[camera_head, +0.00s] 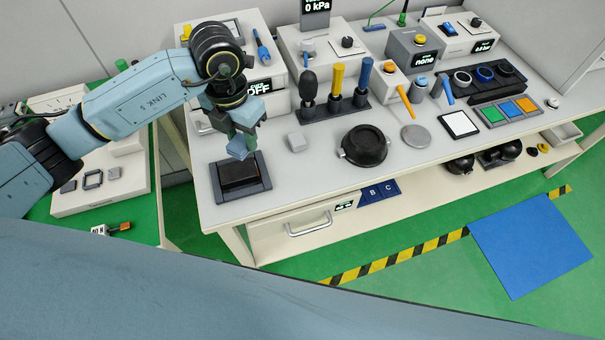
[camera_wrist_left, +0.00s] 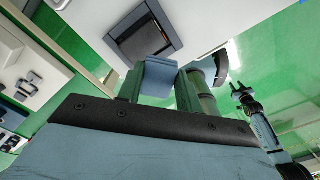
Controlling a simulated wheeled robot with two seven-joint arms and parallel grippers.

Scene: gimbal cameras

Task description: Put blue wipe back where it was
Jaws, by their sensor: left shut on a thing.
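The blue wipe (camera_head: 237,149) is a small blue piece held in my left gripper (camera_head: 242,138), which points down over the near left part of the workbench. In the left wrist view the blue wipe (camera_wrist_left: 160,77) sits between the two green fingers of the left gripper (camera_wrist_left: 160,88), shut on it. Just below and beside it in the head view is a dark grey tray (camera_head: 265,184) with a black pad (camera_head: 238,175) in it. The wipe appears above the tray's far edge; the exact gap is unclear. My right gripper (camera_wrist_left: 243,95) shows small in the left wrist view, its opening unclear.
A rack of upright handled tools (camera_head: 335,108) stands behind. A box with a display (camera_head: 270,105) is close behind the gripper. The bench front edge is near the tray.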

